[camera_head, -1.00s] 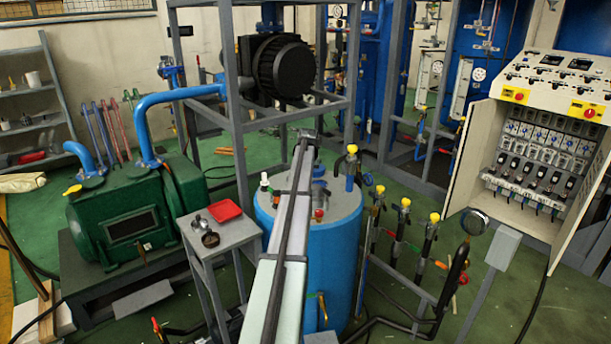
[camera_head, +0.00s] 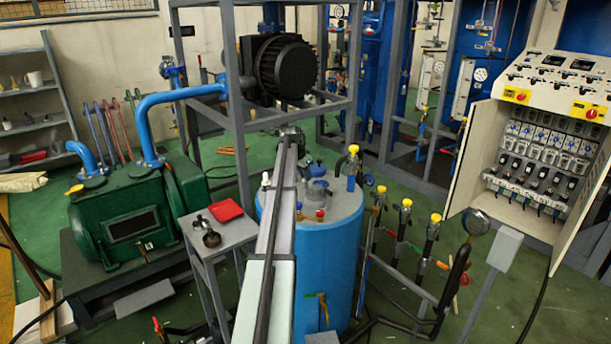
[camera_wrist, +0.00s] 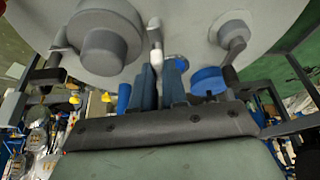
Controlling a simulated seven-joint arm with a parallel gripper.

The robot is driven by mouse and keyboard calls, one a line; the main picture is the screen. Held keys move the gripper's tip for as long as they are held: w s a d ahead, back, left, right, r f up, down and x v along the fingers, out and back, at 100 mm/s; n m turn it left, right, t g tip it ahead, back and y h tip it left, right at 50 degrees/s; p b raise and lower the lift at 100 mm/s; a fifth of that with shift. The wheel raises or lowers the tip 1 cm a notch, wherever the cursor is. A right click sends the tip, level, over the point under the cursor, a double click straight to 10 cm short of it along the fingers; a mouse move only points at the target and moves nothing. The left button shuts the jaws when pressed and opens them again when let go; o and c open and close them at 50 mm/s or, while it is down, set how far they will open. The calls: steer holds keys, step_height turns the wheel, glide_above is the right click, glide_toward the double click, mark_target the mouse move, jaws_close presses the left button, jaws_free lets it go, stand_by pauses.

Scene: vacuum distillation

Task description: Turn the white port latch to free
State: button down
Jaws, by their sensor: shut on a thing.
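My gripper (camera_wrist: 160,72) shows in the wrist view with its two blue-grey fingers close together against the lid of the blue tank. It is shut on the white port latch (camera_wrist: 155,36), a small pale handle at the fingertips; the finger contact is partly hidden. A large grey round port cover (camera_wrist: 103,42) lies just left of the latch. In the head view the blue tank (camera_head: 335,265) stands below my arm, which hides the gripper. A small white knob (camera_head: 265,179) shows on the lid left of my arm; I cannot tell if it is the same latch.
A blue cap (camera_wrist: 208,80) and a grey arm-like fitting (camera_wrist: 235,38) sit right of the fingers. A yellow-topped blue valve (camera_head: 351,168) stands on the lid. A small side table (camera_head: 225,238) with a red tray (camera_head: 225,210) is left of the tank.

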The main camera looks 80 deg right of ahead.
steer(key=shift+w+m+y, duration=0.1)
steer(key=shift+m+y, duration=0.2)
steer(key=shift+m, duration=0.5)
steer(key=c, duration=1.2)
jaws_free()
steer(key=shift+o, duration=0.2)
steer(key=v, duration=1.3)
steer(key=shift+w+r, duration=0.3)
steer(key=shift+a, duration=0.1)
